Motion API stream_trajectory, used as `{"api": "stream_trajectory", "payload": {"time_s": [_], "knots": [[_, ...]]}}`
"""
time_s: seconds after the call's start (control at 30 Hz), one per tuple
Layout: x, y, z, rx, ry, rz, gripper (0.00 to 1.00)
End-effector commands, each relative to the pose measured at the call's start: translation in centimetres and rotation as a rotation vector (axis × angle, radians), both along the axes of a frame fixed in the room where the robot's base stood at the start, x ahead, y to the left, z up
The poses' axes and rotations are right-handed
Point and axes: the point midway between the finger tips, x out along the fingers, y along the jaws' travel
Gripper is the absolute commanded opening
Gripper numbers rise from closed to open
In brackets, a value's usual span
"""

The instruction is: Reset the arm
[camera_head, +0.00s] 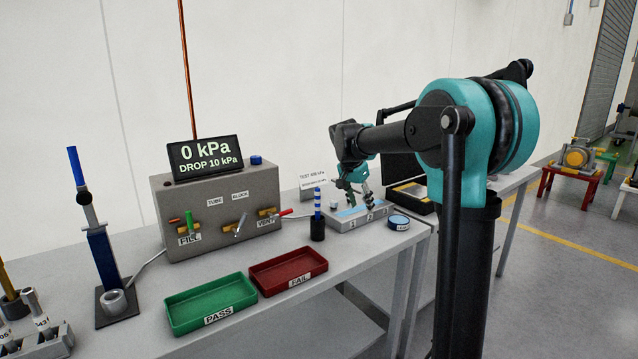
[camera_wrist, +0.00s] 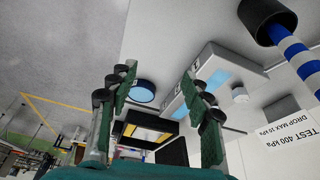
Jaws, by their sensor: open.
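My arm (camera_head: 440,125) reaches from the right across the bench, bent at its teal joint, with its wrist tipped downward. My gripper (camera_head: 357,192) hangs over the grey numbered block (camera_head: 345,222) near the bench's right end. In the wrist view its green fingers (camera_wrist: 160,85) are spread apart with nothing between them. The numbered block (camera_wrist: 215,75) shows beyond the right finger, with light blue areas on it. Whether the fingertips touch the block cannot be told.
A blue-and-white striped stick in a black cup (camera_head: 317,228) and a round blue-topped tin (camera_head: 398,222) stand close to the gripper. A green PASS tray (camera_head: 185,322), a red FAIL tray (camera_head: 268,287) and a grey pressure box (camera_head: 225,190) lie left. A test card (camera_head: 313,184) stands behind.

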Motion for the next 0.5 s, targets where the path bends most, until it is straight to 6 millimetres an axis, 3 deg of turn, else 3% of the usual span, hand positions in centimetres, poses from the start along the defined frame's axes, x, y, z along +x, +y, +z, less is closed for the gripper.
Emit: {"api": "stream_trajectory", "payload": {"time_s": [0.17, 0.27, 0.5], "knots": [[-4.3, -1.8, -2.7, 0.014, 0.015, 0.109, 0.49], [-7.9, -2.9, -5.0, 0.023, 0.022, 0.199, 0.49], [-19.8, -5.3, -12.6, 0.036, 0.017, 0.475, 0.49]]}}
